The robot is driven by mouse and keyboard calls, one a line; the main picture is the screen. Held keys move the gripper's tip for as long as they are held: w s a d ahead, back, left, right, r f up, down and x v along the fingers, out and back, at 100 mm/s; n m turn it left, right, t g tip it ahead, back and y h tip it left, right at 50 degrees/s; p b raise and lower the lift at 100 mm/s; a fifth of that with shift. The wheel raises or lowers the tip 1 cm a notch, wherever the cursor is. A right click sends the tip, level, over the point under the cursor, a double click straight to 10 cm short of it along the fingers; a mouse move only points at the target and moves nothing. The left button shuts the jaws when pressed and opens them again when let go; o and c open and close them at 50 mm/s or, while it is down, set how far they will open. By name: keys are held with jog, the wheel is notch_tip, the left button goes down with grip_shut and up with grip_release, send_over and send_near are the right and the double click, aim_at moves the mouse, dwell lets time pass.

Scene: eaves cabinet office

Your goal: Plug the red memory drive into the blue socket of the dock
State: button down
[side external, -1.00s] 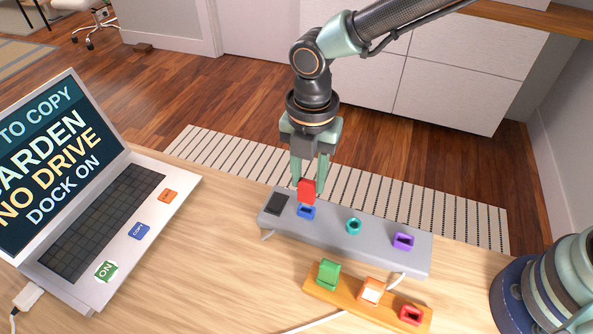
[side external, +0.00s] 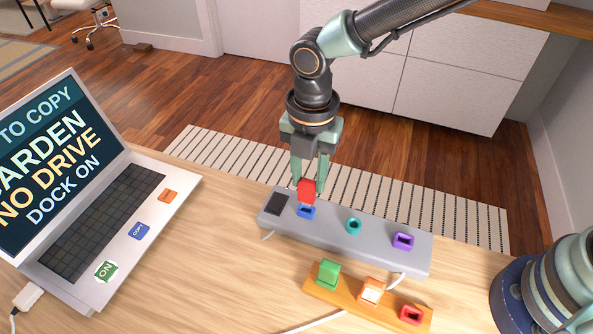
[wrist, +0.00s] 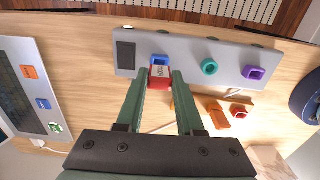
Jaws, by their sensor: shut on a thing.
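My gripper (side external: 309,186) is shut on the red memory drive (side external: 306,192), with a finger on each side of it. The drive also shows in the wrist view (wrist: 159,78), with a pale label on it. The grey dock (side external: 377,243) lies on the desk and bears a blue socket (side external: 306,212), a teal socket (side external: 354,226) and a purple socket (side external: 402,242). The drive is upright right above or at the blue socket, which stays partly visible below it. In the wrist view the blue socket (wrist: 160,59) lies just beyond the drive. I cannot tell whether they touch.
An orange rack (side external: 340,300) in front of the dock holds a green drive (side external: 328,273) and an orange drive (side external: 371,290), and has an empty red socket (side external: 411,315). An open laptop (side external: 100,215) stands at the left; its screen reads "NO DRIVE" and "DOCK ON". A white cable crosses the desk.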

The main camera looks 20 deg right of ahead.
jog(key=shift+f, duration=1.25)
jog(key=shift+c, duration=2.3)
grip_release()
notch_tip(320, 180, up, 12)
